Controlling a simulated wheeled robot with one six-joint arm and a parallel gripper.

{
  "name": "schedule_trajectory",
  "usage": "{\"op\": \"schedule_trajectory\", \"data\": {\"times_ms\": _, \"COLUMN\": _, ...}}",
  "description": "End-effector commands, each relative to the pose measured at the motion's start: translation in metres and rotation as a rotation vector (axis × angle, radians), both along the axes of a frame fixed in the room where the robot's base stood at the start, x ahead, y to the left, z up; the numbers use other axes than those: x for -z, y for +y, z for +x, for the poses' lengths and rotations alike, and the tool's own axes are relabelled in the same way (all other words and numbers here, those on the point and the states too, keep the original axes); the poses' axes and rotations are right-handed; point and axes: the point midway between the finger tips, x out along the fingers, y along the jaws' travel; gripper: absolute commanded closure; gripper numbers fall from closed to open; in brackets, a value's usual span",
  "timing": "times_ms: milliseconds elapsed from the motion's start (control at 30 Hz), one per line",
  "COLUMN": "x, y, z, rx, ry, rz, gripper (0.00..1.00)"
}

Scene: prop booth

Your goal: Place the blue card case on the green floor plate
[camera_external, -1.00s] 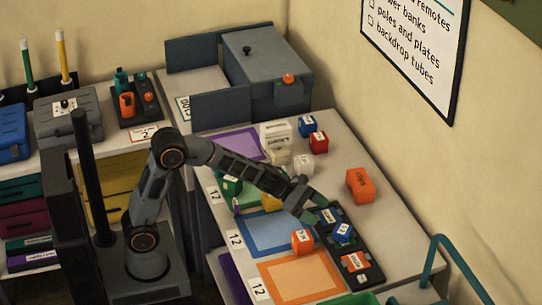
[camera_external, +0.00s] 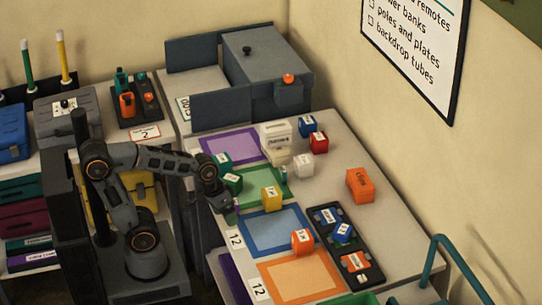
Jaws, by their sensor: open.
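Two blue things could be the blue card case: a blue piece with a white label (camera_external: 342,231) in the middle of the dark tray, and a blue box (camera_external: 307,126) at the back of the table. I cannot tell which it is. The green floor plate (camera_external: 284,198) is the green-bordered mat between the purple and blue mats, partly hidden by blocks and a yellow box. My gripper (camera_external: 230,208) is open, low over the table's left edge, beside the green plate and left of the yellow box. Its fingertips are small and partly unclear. Nothing shows held in it.
The dark tray (camera_external: 373,277) also holds a blue-labelled flat piece and an orange piece. Green blocks (camera_external: 231,183) stand close behind my gripper. A yellow box (camera_external: 271,198), an orange block (camera_external: 302,240) and white boxes (camera_external: 276,135) stand around. The right side near the orange box (camera_external: 360,185) has room.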

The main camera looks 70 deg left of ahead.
Motion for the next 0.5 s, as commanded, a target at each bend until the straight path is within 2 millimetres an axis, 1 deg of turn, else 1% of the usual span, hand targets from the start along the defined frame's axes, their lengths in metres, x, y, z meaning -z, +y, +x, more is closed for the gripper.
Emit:
{"op": "schedule_trajectory", "data": {"times_ms": 33, "x": 0.001, "y": 0.008, "z": -0.008, "rx": 0.058, "ry": -0.010, "rz": 0.063, "gripper": 0.20}}
{"op": "schedule_trajectory", "data": {"times_ms": 100, "x": 0.002, "y": 0.018, "z": -0.016, "rx": 0.130, "ry": -0.016, "rz": 0.138, "gripper": 0.20}}
{"op": "schedule_trajectory", "data": {"times_ms": 200, "x": 0.002, "y": 0.027, "z": -0.022, "rx": 0.189, "ry": -0.020, "rz": 0.202, "gripper": 0.20}}
{"op": "schedule_trajectory", "data": {"times_ms": 300, "x": 0.003, "y": 0.030, "z": -0.024, "rx": 0.214, "ry": -0.020, "rz": 0.229, "gripper": 0.20}}
{"op": "schedule_trajectory", "data": {"times_ms": 500, "x": 0.003, "y": 0.030, "z": -0.024, "rx": 0.215, "ry": -0.020, "rz": 0.232, "gripper": 0.20}}
